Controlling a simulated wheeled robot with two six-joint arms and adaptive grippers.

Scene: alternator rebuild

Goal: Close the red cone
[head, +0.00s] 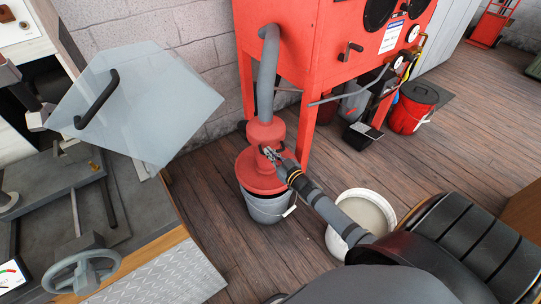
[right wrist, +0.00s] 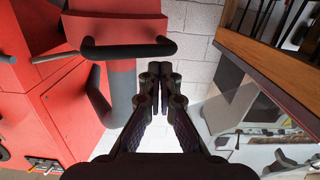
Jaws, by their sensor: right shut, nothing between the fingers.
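The red cone (head: 258,176) sits on a grey bucket (head: 265,207) below the red cabinet, with a red drum (head: 265,132) above it and a grey hose (head: 268,75) running up. My right gripper (head: 270,153) is shut and empty in front of the red drum. In the right wrist view, my right gripper's fingers (right wrist: 160,78) are together, close to a dark bar handle (right wrist: 128,51) on a red body. I cannot tell whether they touch the handle. My left gripper is not in view.
The red cabinet (head: 310,50) stands behind on legs. A white bucket (head: 366,208) is to the right on the wooden floor. A clear shield (head: 150,110) with a black handle and a machine with a handwheel (head: 83,270) are at left. A red bucket (head: 406,115) stands farther back.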

